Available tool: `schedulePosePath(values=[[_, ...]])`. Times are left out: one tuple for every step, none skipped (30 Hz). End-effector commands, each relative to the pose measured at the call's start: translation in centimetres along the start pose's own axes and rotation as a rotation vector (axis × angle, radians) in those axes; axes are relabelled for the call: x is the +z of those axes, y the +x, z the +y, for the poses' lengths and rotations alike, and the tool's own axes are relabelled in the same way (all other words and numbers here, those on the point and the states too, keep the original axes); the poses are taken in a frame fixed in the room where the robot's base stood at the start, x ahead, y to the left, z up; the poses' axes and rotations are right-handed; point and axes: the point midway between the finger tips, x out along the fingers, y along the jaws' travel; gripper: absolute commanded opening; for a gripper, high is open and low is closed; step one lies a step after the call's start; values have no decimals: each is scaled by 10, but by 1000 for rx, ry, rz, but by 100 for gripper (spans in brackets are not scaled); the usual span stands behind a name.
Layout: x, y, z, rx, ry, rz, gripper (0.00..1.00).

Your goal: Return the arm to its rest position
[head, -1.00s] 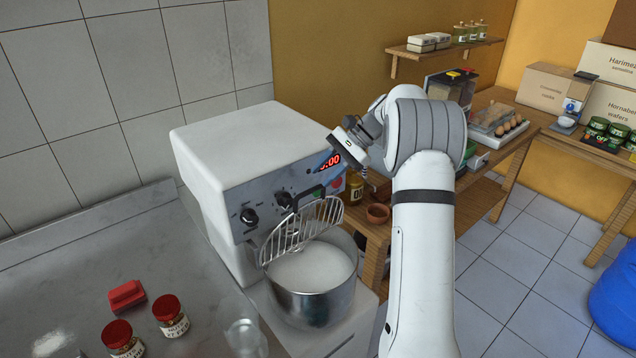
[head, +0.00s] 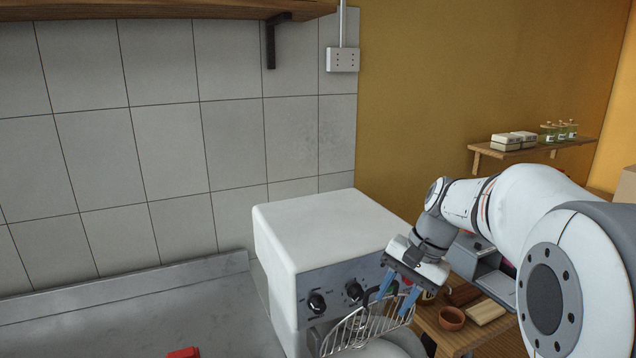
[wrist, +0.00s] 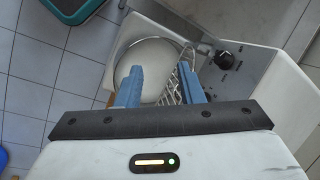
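My gripper (head: 395,290) is in front of the right part of the mixer's control panel in the head view, above the wire bowl guard. Its two blue fingers are spread apart with nothing between them. In the wrist view my gripper (wrist: 162,88) also shows open, with the mixer bowl (wrist: 150,55) beyond the fingertips. My arm comes in from the right side of the head view, bent at the elbow.
The white mixer (head: 320,230) stands beside a steel counter (head: 180,310). Its wire guard (head: 365,328) is below my gripper. A clay pot (head: 451,318) sits on a wooden table to the right. A wall shelf (head: 535,150) holds jars and packets.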

Motion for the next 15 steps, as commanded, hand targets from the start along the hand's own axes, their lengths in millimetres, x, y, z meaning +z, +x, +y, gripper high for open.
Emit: schedulePosePath(values=[[20,-1,7,23,-52,37,34],[29,-1,12,38,-83,59,34],[41,0,18,59,-126,89,34],[51,1,24,75,-158,110,34],[59,2,29,89,-191,131,34],[71,4,37,109,-235,160,34],[79,5,44,125,-270,181,34],[88,7,49,140,-303,202,34],[97,10,58,159,-348,229,34],[104,12,64,173,-379,247,34],[111,14,69,187,-412,266,34],[118,17,76,203,-450,289,34],[123,20,82,214,-477,304,34],[128,22,86,225,-502,318,34],[132,25,92,237,-530,333,34]])
